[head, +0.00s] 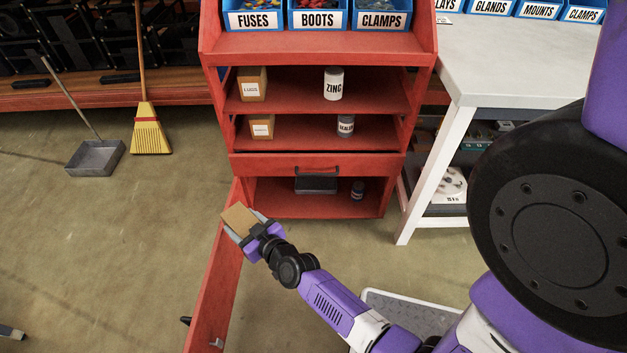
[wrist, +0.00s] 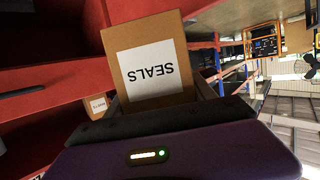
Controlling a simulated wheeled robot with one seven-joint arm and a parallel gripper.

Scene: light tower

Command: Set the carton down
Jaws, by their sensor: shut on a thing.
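A brown carton (head: 239,218) is held in my gripper (head: 248,228), in front of the red shelf unit's lower left side. In the wrist view the carton (wrist: 145,40) fills the jaws and its white label reads SEALS, upside down. My gripper (wrist: 155,105) is shut on it. The carton is in the air near the open red door (head: 213,290); I cannot tell the gap between them.
The red shelf unit (head: 315,160) holds a LUGS carton (head: 252,84), another carton (head: 262,127), a ZINC can (head: 333,84) and a SEALER can (head: 346,127). Its bottom compartment holds a dark box (head: 316,184) and a small jar (head: 358,190). A white table (head: 500,75) stands right.

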